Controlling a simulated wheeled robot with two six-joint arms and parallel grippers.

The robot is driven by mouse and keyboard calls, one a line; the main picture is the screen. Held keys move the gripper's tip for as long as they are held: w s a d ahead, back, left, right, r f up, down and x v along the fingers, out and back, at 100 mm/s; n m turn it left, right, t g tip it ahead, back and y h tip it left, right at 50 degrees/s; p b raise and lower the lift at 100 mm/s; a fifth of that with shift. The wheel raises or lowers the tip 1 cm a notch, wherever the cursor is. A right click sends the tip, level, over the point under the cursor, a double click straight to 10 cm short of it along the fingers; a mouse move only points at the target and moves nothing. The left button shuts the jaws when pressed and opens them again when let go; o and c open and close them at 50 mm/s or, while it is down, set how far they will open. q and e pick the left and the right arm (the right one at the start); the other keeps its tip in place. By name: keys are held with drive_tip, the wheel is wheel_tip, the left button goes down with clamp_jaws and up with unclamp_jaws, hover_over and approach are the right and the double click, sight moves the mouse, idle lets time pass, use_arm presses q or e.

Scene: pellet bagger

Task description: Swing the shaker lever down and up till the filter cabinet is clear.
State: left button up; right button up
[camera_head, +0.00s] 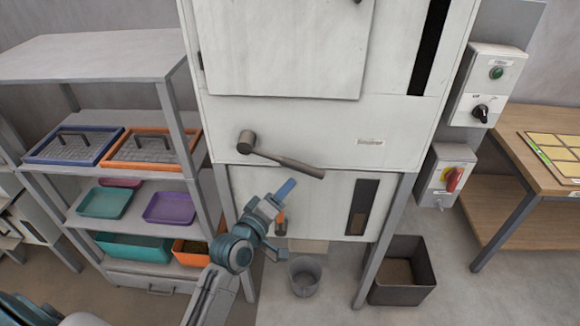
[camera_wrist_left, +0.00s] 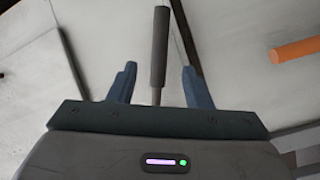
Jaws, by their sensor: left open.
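The shaker lever (camera_head: 285,160) is a dark bar on the front of the pale filter cabinet (camera_head: 290,120). It runs from a round hub at left down to the right, its grip end slightly lower. My left gripper (camera_head: 287,188) is open just below the grip. In the left wrist view the lever's dark grip (camera_wrist_left: 159,45) shows between the two open fingers (camera_wrist_left: 158,72), apart from both. A label sits on the cabinet right of the lever. A tall window (camera_head: 363,205) below is dark above and brown below. My right gripper is out of view.
An orange handle (camera_head: 281,224) is close below my left gripper; it also shows in the left wrist view (camera_wrist_left: 295,50). A grey bucket (camera_head: 305,276) and dark bin (camera_head: 400,292) stand on the floor. Shelving (camera_head: 175,120) is left; switch boxes (camera_head: 488,85) and a wooden table (camera_head: 545,165) are right.

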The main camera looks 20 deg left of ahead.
sight(302, 169)
use_arm(q)
drive_tip(key=w, duration=0.3)
drive_tip(key=w+d+p, duration=0.1)
drive_tip(key=w, duration=0.2)
drive_tip(key=w+p, duration=0.1)
drive_tip(key=w, duration=0.2)
drive_tip(key=shift+d, duration=0.4)
drive_tip(key=shift+w+d, duration=0.15)
drive_tip(key=shift+w, duration=0.6)
drive_tip(key=shift+c, duration=0.5)
clamp_jaws()
